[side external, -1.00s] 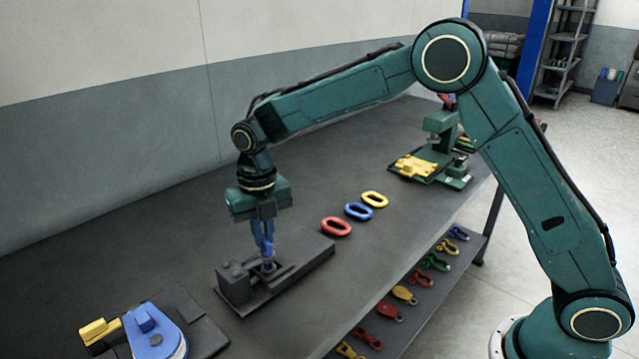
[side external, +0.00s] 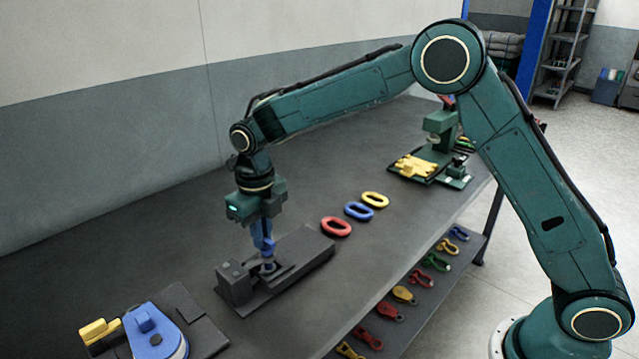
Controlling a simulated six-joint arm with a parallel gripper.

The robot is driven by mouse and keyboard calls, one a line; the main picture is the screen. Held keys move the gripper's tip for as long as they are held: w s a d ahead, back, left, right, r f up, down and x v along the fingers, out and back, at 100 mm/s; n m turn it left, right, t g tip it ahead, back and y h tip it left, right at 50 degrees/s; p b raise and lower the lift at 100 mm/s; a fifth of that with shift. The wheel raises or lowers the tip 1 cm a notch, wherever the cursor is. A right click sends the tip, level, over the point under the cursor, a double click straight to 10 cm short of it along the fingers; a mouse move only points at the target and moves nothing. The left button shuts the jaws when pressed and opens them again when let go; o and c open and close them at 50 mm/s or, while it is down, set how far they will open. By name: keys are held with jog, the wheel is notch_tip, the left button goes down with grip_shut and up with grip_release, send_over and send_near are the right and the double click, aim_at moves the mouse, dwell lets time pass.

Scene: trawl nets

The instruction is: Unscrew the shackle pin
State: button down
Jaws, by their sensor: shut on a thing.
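My gripper (side external: 266,254) points straight down over the dark grey fixture (side external: 235,284) on the bench. Its blue fingers are shut on a small blue part, which I take to be the shackle pin (side external: 268,266), in the fixture's slot. The pin shows only as a small bit at the fingertips. The shackle itself is too small and too hidden to make out. I cannot tell how far the pin is turned out.
Red (side external: 336,226), blue (side external: 359,211) and yellow (side external: 375,199) links lie in a row right of the fixture. A blue-and-yellow device (side external: 152,330) stands at front left. A green press (side external: 440,150) stands at the back. Shackles and blocks lie on the lower shelf (side external: 395,335).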

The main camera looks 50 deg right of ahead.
jog(key=shift+s+f, duration=0.15)
jog(key=shift+f, duration=0.1)
jog(key=c, duration=1.5)
grip_release()
jog(key=shift+r, duration=0.1)
jog(key=shift+r, duration=0.1)
jog(key=shift+r, duration=0.75)
notch_tip(320, 180, up, 12)
